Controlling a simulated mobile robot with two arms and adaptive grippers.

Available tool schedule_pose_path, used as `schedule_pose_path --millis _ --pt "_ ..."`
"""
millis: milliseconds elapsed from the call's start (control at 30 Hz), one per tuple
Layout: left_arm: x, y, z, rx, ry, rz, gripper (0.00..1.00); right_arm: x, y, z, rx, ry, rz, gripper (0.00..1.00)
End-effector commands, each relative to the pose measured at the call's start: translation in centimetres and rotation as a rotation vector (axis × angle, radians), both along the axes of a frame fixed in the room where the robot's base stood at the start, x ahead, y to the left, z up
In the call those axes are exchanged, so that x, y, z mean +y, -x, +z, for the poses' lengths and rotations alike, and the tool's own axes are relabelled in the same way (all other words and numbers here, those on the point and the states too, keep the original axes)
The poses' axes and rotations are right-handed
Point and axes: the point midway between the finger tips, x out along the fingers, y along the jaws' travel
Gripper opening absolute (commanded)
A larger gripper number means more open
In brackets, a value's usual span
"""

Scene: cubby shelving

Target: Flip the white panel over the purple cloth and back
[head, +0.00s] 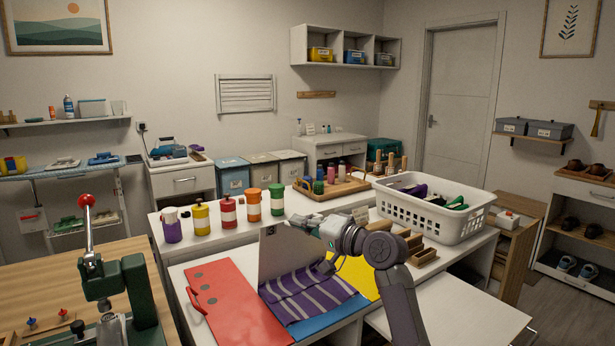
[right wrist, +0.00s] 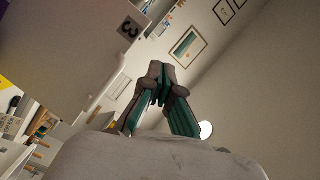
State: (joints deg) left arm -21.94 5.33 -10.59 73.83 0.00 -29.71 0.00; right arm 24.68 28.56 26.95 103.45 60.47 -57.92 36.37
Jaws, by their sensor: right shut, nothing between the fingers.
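The white panel (head: 288,248) stands upright behind the purple striped cloth (head: 310,293), with a dark "3" label near its top left. In the right wrist view the panel (right wrist: 75,40) fills the upper left, with the label beside its edge. The cloth lies rumpled over a blue surface (head: 325,319). My right gripper (head: 301,224) is at the panel's upper right edge. In the right wrist view its fingers (right wrist: 159,74) are closed together and hold nothing. I cannot tell whether they touch the panel. My left gripper is not in view.
A red panel (head: 237,308) with a handle lies left of the cloth; a yellow one (head: 358,276) lies right. Several coloured containers (head: 228,210) line the back. A white basket (head: 433,214) stands right. A green press with a red-knobbed lever (head: 133,290) stands at left.

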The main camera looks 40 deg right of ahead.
Motion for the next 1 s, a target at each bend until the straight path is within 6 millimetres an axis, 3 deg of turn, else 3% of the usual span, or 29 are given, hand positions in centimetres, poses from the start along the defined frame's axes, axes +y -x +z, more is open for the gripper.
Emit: schedule_pose_path --millis 33,300,400,500,667,1000 --pt "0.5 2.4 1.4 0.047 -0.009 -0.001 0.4 -0.5 -0.1 2.8 0.045 0.154 -0.015 0.0" --pt "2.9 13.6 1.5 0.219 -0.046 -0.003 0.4 -3.9 0.4 5.8 0.255 0.859 -0.028 0.0" --pt "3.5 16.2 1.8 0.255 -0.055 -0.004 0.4 -4.9 0.7 6.1 0.305 1.008 -0.019 0.0" --pt "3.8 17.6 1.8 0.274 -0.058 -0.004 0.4 -5.4 0.9 6.2 0.331 1.085 -0.011 0.0" --pt "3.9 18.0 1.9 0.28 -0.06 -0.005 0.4 -5.6 0.2 5.6 0.337 1.108 -0.009 0.0" --pt "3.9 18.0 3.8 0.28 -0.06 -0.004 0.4 -6.2 -5.4 3.2 0.336 1.101 -0.011 0.0"
